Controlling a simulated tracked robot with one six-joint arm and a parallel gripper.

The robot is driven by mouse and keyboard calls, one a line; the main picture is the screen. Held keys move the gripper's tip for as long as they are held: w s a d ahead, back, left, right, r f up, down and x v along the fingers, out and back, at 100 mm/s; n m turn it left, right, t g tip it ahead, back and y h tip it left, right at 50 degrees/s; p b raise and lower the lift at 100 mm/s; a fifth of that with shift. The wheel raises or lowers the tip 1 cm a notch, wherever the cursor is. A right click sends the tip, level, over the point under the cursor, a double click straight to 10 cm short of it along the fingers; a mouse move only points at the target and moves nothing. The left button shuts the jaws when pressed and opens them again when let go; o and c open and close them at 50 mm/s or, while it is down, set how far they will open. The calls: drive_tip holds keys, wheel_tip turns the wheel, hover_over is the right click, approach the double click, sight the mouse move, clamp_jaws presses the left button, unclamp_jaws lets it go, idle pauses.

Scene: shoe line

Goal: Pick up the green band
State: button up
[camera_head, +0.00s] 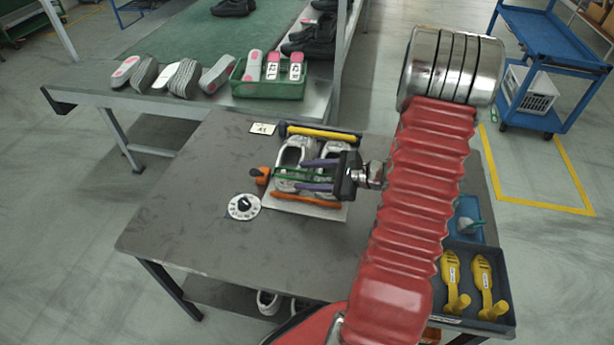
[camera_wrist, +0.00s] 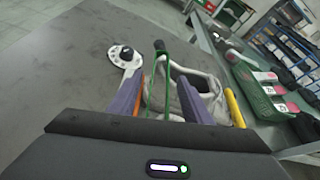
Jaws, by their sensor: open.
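The green band (camera_head: 292,175) stretches across a pair of pale shoes (camera_head: 293,154) on a small fixture. In the wrist view the band (camera_wrist: 167,76) is a thin green loop beside the grey-white shoe (camera_wrist: 192,97). My gripper (camera_head: 290,173) reaches in from the right, with its two purple fingers along either side of the band. In the wrist view the fingers of my gripper (camera_wrist: 162,78) stand apart, with the band between them. I cannot tell whether either finger touches it. The band's near end is hidden by the gripper body.
The fixture has a yellow bar (camera_head: 322,133) and an orange bar (camera_head: 305,196). A white dial (camera_head: 244,207) lies left on the grey table (camera_head: 200,210). A dark tray (camera_head: 507,315) with yellow tools is at right. A green crate (camera_head: 268,91) stands behind. The table's left is clear.

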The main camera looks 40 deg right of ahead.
drive_tip(key=shift+c, duration=0.4)
drive_tip(key=c, duration=1.1)
drive_tip(key=shift+o, duration=0.2)
drive_tip(key=shift+r, duration=0.1)
wheel_tip(320, 180, up, 10)
